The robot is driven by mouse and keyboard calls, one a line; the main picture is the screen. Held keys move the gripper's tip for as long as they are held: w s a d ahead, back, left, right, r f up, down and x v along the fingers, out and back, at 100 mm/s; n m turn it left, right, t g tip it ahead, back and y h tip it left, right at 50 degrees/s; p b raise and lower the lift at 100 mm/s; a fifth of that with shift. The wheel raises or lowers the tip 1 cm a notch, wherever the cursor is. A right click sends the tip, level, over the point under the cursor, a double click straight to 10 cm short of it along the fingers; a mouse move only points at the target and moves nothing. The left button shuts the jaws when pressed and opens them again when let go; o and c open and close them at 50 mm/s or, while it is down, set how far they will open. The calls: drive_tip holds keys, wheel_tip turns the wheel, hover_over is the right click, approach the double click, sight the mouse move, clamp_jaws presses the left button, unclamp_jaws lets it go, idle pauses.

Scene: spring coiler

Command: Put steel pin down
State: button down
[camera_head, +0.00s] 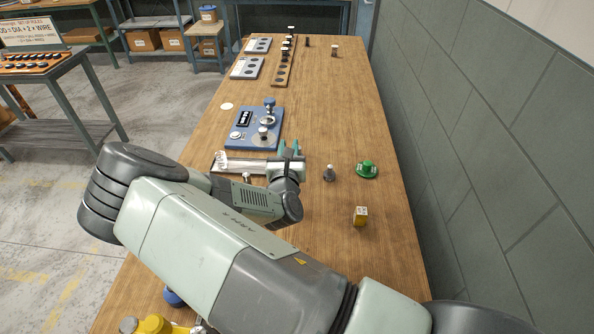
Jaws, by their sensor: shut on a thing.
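My gripper (290,149) has green fingertips and hangs over the middle of the wooden table, just right of the blue device. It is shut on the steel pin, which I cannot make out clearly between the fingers. A long silvery bar-like part (246,166) lies level at my wrist, partly hidden by it; I cannot tell whether it touches the gripper. The blue device (242,141) has a dark display, round plates and upright knobs. A small metal piece (329,174) stands to the right of my gripper.
Grey trays (246,68) and a wooden rack (280,75) with dark round pieces lie farther back. The table right of the rack is mostly clear. A grey wall runs along the right.

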drive_tip(key=s+d+m+h, duration=0.4)
drive_tip(key=d+h, duration=0.1)
drive_tip(key=d, duration=0.7)
drive_tip(key=f, duration=0.4)
drive_tip(key=shift+s+d+f, duration=0.2)
drive_tip(key=shift+d+f, duration=0.05)
drive_tip(key=shift+f, duration=2.25)
drive_tip(key=shift+f, duration=0.1)
drive_tip(key=c, duration=1)
unclamp_jaws()
drive_tip(key=shift+o, duration=0.2)
